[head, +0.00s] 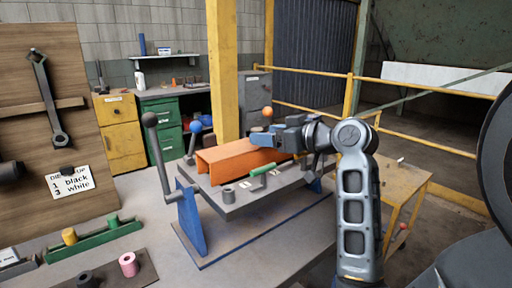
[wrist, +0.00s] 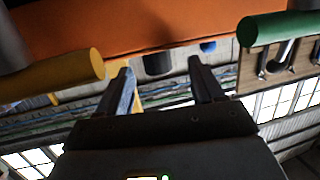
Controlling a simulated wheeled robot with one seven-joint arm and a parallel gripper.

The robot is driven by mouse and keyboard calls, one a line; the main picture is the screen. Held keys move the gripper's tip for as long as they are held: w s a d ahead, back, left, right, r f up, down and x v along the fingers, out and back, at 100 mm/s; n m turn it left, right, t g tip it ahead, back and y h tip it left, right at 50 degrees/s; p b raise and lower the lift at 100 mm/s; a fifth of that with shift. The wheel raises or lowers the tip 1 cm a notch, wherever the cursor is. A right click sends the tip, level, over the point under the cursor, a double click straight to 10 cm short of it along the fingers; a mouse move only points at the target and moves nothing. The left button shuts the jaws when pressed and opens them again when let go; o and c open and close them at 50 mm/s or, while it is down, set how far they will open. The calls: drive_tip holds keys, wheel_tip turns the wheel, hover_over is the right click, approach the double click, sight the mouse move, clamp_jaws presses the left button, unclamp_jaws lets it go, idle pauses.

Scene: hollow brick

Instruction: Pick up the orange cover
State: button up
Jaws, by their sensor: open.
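The orange cover (head: 238,160) is a long channel-like piece lying on a grey raised plate (head: 240,202) with blue supports. In the wrist view the orange cover (wrist: 150,25) fills the top of the picture, ahead of the fingertips. My gripper (head: 264,140) is at the cover's right far end, at about the height of its top. In the wrist view my gripper (wrist: 160,70) has its two fingers apart with nothing between them. I cannot tell whether a finger touches the cover.
A green handle (head: 262,169) and a grey ring (head: 228,195) are on the plate in front of the cover. Ball-topped levers, black (head: 149,120), blue (head: 195,127) and orange (head: 267,112), stand around it. A wooden board (head: 50,120) is at left.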

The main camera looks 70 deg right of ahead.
drive_tip(key=x, duration=0.4)
drive_tip(key=shift+w+d+p, duration=0.15)
drive_tip(key=shift+d+p, duration=0.1)
drive_tip(key=shift+p, duration=0.05)
drive_tip(key=c, duration=1.1)
drive_tip(key=shift+r, duration=0.1)
drive_tip(key=shift+c, duration=0.2)
